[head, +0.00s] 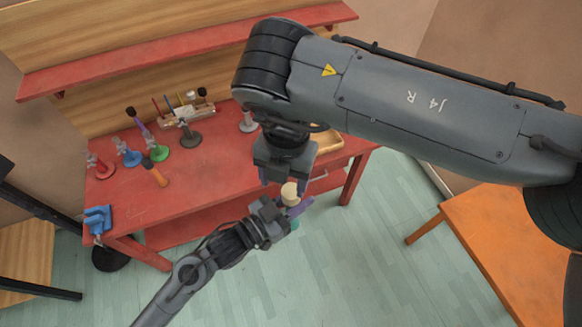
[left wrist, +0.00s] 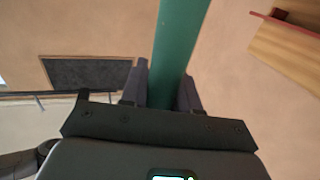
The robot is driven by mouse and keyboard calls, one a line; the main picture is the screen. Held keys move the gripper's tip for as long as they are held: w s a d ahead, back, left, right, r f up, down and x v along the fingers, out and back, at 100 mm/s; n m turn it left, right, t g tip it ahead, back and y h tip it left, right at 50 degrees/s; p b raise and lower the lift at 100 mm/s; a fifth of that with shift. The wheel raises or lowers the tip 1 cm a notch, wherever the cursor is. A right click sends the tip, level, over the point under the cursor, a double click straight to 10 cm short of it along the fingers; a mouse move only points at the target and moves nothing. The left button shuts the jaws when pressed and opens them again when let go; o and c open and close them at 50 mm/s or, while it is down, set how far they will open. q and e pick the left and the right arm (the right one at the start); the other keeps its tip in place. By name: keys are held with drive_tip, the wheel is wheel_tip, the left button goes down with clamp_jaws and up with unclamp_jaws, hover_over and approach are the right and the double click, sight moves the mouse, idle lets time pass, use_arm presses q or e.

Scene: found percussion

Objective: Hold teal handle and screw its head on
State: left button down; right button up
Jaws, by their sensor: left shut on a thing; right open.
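The teal handle (left wrist: 175,50) is held between the fingers of my left gripper (left wrist: 168,90) and runs up out of the left wrist view. In the head view a small teal part (head: 295,224) shows below my left gripper (head: 288,211), in front of the bench. A cream head (head: 289,191) shows just above that gripper, at the handle's upper end; whether it is threaded on cannot be told. My right gripper (head: 285,181) is open and points down directly over the cream head. Its fingers are partly hidden, and contact with the head cannot be told.
The red bench (head: 185,190) carries several coloured stands at left, a rack (head: 187,114) with sticks, an orange handle (head: 155,173) and a wooden tray (head: 326,143) partly behind my right arm. A blue vise (head: 98,219) sits at its front left corner. An orange table (head: 520,235) stands right.

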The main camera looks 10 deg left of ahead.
drive_tip(key=n, duration=0.4)
drive_tip(key=shift+n, duration=0.3)
drive_tip(key=n, duration=0.6)
drive_tip(key=shift+s+a+f, duration=0.1)
drive_tip(key=shift+s, duration=0.05)
drive_tip(key=n, duration=1.5)
drive_tip(key=shift+s+n, duration=0.1)
drive_tip(key=shift+n, duration=0.3)
drive_tip(key=n, duration=0.3)
drive_tip(key=shift+n, duration=0.4)
drive_tip(key=n, duration=0.4)
drive_tip(key=shift+d+r, duration=0.2)
drive_tip(key=shift+r, duration=0.05)
drive_tip(key=shift+w+d+r+n, duration=0.2)
drive_tip(key=shift+w+n, duration=0.1)
drive_tip(key=shift+n, duration=0.2)
drive_tip(key=shift+w+d+r, duration=0.2)
drive_tip(key=shift+w+r, duration=0.05)
drive_tip(key=shift+r, duration=0.05)
drive_tip(key=shift+w+r+t, duration=0.2)
drive_tip(key=shift+r+t, duration=0.1)
drive_tip(key=shift+r, duration=0.1)
drive_tip(key=shift+f, duration=0.15)
